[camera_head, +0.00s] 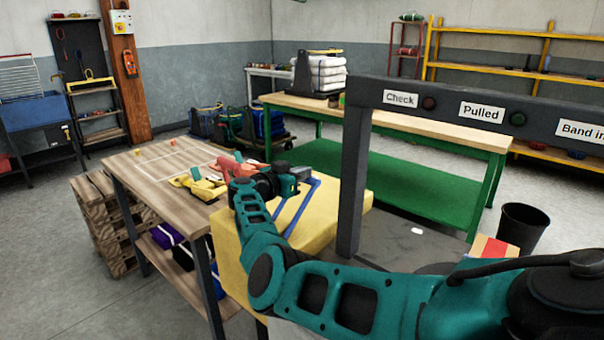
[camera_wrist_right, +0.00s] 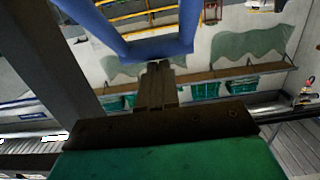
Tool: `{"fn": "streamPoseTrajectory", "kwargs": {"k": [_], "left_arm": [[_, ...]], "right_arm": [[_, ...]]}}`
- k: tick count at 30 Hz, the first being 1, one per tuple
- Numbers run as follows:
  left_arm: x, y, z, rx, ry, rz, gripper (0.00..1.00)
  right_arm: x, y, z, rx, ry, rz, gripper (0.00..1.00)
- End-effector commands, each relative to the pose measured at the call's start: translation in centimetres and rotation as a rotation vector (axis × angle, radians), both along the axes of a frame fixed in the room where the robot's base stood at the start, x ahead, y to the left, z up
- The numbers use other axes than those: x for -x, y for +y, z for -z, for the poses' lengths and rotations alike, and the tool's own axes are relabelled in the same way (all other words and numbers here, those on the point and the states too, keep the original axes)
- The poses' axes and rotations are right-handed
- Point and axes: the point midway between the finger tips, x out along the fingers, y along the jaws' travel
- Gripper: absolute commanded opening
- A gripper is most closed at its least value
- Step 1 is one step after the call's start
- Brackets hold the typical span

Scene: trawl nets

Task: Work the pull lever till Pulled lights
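The pull lever is a blue U-shaped handle (camera_head: 300,205) on the yellow block beside the wooden table. It also fills the top of the right wrist view (camera_wrist_right: 158,47). My right gripper (camera_head: 291,181) is at the lever's crossbar. In the right wrist view my right gripper's fingers (camera_wrist_right: 155,75) are close together and their tips meet the crossbar; I cannot see whether the bar is between them. The Pulled lamp (camera_head: 517,118) beside its label on the dark beam looks dark green and unlit. My left gripper is out of view.
The dark upright post (camera_head: 354,180) stands just right of the lever. The yellow block (camera_head: 335,225) lies under the lever. The wooden table (camera_head: 150,185) holds yellow and coral pieces. A green-shelved bench (camera_head: 440,134) stands behind, and a black bin (camera_head: 522,228) is at the right.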

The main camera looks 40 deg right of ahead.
Motion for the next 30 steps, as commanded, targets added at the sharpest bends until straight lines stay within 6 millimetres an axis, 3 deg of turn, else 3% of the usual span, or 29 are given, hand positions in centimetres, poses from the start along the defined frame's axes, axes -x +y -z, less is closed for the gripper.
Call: {"fn": "streamPoseTrajectory", "kwargs": {"k": [11,17,20,22,30], "left_arm": [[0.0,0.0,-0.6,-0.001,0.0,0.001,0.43],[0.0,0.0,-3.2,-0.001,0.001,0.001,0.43],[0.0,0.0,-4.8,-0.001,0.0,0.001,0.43],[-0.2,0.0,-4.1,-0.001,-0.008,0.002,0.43],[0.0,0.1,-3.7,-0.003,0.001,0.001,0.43]], "right_arm": [[-0.1,0.2,-0.3,-0.005,0.002,-0.004,0.0],[0.0,0.4,-2.6,-0.003,0.001,-0.003,0.0],[-0.2,0.7,-4.6,-0.003,-0.002,-0.003,0.0],[-0.2,1.9,-4.1,-0.004,-0.003,-0.006,0.0],[0.3,6.8,-6.6,-0.002,-0.003,-0.005,0.0]]}}
